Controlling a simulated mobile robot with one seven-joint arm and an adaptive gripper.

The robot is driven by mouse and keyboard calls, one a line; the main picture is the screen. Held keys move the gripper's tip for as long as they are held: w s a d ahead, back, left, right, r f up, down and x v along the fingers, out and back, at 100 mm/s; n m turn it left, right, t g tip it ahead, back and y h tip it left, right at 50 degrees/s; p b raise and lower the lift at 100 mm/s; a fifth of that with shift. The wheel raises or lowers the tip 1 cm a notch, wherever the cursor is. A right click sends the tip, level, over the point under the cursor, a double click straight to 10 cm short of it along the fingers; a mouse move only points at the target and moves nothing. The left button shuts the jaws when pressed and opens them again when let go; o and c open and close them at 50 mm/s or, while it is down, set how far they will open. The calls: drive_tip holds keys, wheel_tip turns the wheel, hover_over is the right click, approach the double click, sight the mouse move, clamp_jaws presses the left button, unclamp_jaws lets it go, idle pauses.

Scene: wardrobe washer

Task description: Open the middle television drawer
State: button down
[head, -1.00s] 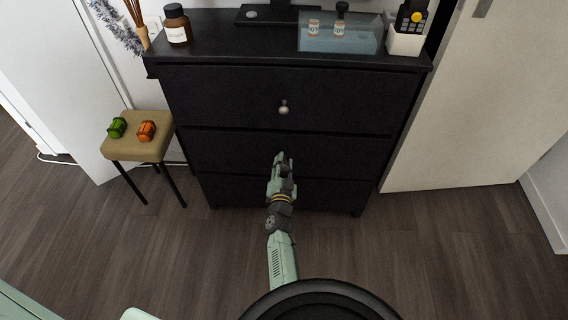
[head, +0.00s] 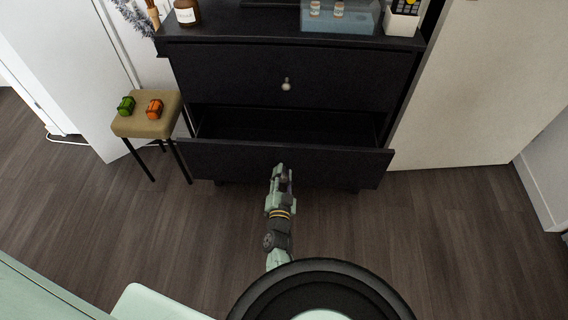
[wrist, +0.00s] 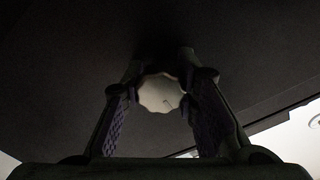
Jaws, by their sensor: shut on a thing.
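The black dresser (head: 290,70) stands against the wall in the head view. Its middle drawer (head: 330,164) is pulled out, and its dark empty inside shows behind the front panel. The top drawer, with a round pale knob (head: 286,86), is shut. My gripper (head: 281,172) is at the middle of the open drawer's front. In the wrist view my gripper (wrist: 160,100) has its two fingers on either side of the drawer's pale round knob (wrist: 160,93), shut on it. In the head view that knob is hidden by my gripper.
A beige stool (head: 148,122) with a green and an orange item stands left of the dresser, close to the open drawer's left end. A white door panel (head: 475,90) is on the right. Wooden floor in front is clear.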

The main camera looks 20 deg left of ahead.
drive_tip(key=shift+s+d, duration=0.1)
drive_tip(key=shift+s, duration=0.4)
drive_tip(key=c, duration=1.6)
unclamp_jaws()
drive_tip(key=shift+o, duration=0.2)
